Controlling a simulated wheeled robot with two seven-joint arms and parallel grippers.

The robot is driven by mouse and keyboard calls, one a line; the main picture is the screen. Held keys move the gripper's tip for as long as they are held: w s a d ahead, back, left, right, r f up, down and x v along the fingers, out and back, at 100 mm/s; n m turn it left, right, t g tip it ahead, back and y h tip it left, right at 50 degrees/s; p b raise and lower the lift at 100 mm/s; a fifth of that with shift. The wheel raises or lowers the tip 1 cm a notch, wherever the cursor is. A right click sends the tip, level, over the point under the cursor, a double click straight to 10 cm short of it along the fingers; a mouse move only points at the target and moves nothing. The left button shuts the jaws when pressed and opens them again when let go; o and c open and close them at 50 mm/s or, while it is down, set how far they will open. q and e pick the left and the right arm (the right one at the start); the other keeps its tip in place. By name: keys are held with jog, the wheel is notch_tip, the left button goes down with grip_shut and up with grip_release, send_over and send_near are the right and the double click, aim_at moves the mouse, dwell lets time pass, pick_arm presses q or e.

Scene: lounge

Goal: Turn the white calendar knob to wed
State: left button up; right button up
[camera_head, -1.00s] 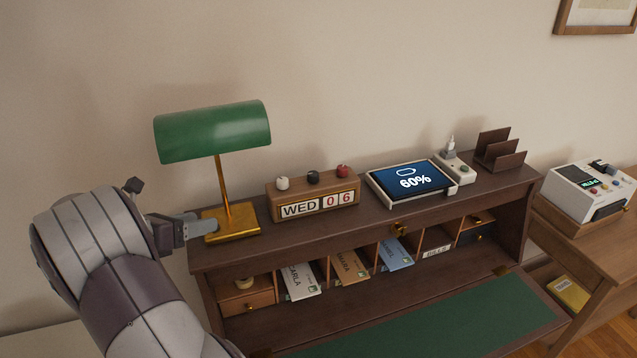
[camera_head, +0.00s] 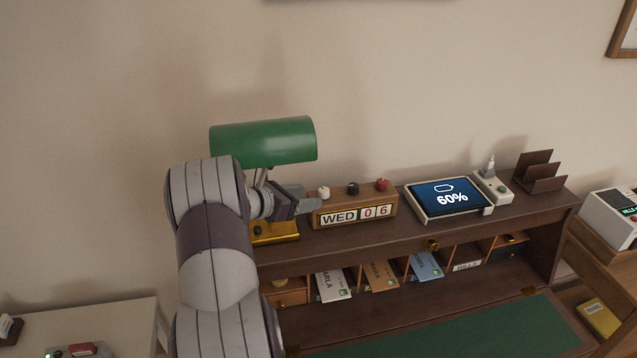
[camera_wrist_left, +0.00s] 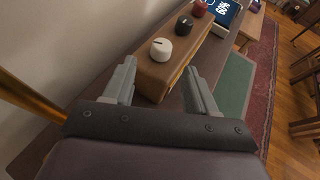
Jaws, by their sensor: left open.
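The wooden calendar (camera_head: 352,207) stands on the desk's top shelf and reads WED 06. Its white knob (camera_head: 323,193) sits at the left end of its top, beside a black knob (camera_head: 353,188) and a red knob (camera_head: 382,184). My left gripper (camera_head: 308,198) is at the calendar's left end. In the left wrist view the gripper (camera_wrist_left: 160,88) is open, its fingers on either side of the calendar's near end, with the white knob (camera_wrist_left: 161,49) ahead of and between them, not gripped. My right gripper is not in view.
A green desk lamp (camera_head: 262,141) stands close behind my left arm, its brass base (camera_head: 275,231) near the gripper. A tablet (camera_head: 445,198) showing 60% lies right of the calendar. Letters fill slots below the shelf (camera_head: 400,235).

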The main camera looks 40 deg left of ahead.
aim_at(321, 193)
pick_arm(q)
jog(key=w+p, duration=0.1)
jog(key=w, duration=0.1)
jog(key=w+d+p, duration=0.1)
jog(key=w, duration=0.1)
jog(key=shift+w, duration=0.35)
jog(key=shift+w+f, duration=0.15)
jog(key=shift+f, duration=0.1)
jog(key=c, duration=1.1)
jog(key=shift+o, duration=0.2)
jog(key=n+y+b, duration=0.1)
jog(key=b, duration=0.2)
jog(key=y+b, duration=0.1)
jog(key=b, duration=0.2)
jog(key=f+n+y+b, duration=0.1)
jog(key=b, duration=0.3)
jog(key=shift+d+n, duration=0.25)
jog(key=shift+n, duration=0.05)
jog(key=shift+r+y+b, duration=0.25)
jog(key=shift+y+b, duration=0.05)
jog(key=shift+b, duration=0.1)
jog(key=shift+r+n, duration=0.25)
jog(key=shift+n, duration=0.05)
